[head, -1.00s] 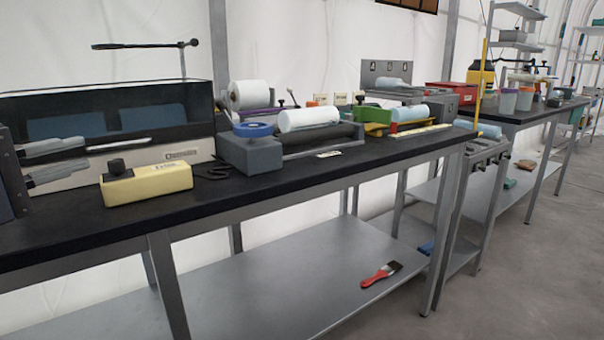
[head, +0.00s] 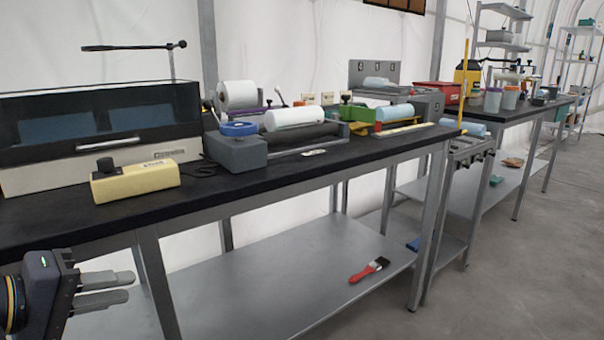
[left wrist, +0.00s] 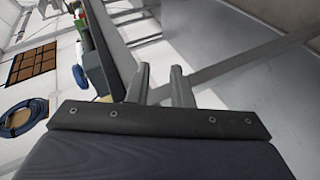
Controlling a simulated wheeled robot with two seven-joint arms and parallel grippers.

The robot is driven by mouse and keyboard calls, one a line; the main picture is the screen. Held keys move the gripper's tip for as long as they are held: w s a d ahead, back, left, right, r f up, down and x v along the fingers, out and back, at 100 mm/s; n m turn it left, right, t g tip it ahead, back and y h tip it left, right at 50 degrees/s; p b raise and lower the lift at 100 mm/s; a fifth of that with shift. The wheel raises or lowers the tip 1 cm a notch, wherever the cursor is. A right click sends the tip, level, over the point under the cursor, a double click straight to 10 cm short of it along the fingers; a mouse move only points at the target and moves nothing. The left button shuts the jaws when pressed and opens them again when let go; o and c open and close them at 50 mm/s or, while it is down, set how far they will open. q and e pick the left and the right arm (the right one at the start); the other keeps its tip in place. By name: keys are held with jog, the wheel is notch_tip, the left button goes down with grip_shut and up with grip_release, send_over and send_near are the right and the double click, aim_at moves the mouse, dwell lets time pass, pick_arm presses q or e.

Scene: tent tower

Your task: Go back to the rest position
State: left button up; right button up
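My left gripper (head: 128,288) is at the lower left of the head view, in front of the bench and below its top. Its two grey fingers point right, with a gap between them and nothing in it. In the left wrist view the same gripper (left wrist: 160,74) shows its fingers apart and empty, near the bench edge. My right gripper is in neither view.
The black-topped bench (head: 50,222) holds a glass-fronted case (head: 100,125), a yellow box (head: 135,182) and a roller device (head: 236,150). A red-handled brush (head: 369,270) lies on the lower shelf (head: 260,275). Open floor (head: 500,285) is at right.

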pick_arm(q)
jog(key=s+d+f+m+g+y+p, duration=0.1)
jog(key=s+d+f+m+g+y, duration=0.15)
jog(key=s+f, duration=0.55)
jog(key=s+d+f+m+g+y+p, duration=0.1)
jog(key=s+d+f+m+g+y, duration=0.25)
jog(key=f, duration=0.85)
notch_tip(320, 180, up, 37)
jog(key=t+h+p, duration=0.1)
jog(key=h+p, duration=0.1)
jog(key=p, duration=3.4)
jog(key=shift+s+a, duration=0.3)
jog(key=shift+s, duration=0.15)
